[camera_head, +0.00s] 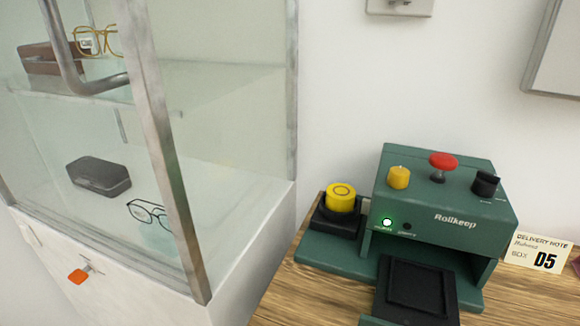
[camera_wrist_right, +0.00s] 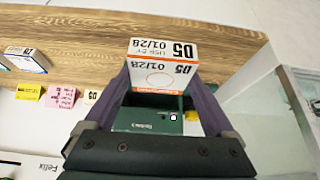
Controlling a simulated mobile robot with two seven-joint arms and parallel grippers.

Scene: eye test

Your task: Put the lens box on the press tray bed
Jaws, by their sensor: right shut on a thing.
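The lens box (camera_wrist_right: 162,52) is white with an orange edge and bears black print, "D5" and "01/28", upside down in the right wrist view. My right gripper (camera_wrist_right: 160,78) is shut on it, with a dark purple finger on each side. The press tray bed (camera_head: 416,286) is a black, empty tray at the front of the green press (camera_head: 450,222) in the head view. The press also shows behind the box in the right wrist view (camera_wrist_right: 145,120), where the box and fingers hide part of it. My left gripper is in neither view.
A glass cabinet (camera_head: 225,130) with spectacles and cases stands left of the wooden counter (camera_head: 530,300). A yellow button (camera_head: 342,196) sits beside the press, whose lamp (camera_head: 387,222) glows green-white. A delivery note card (camera_head: 537,252) stands at right. Another box (camera_wrist_right: 27,62) lies on the counter.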

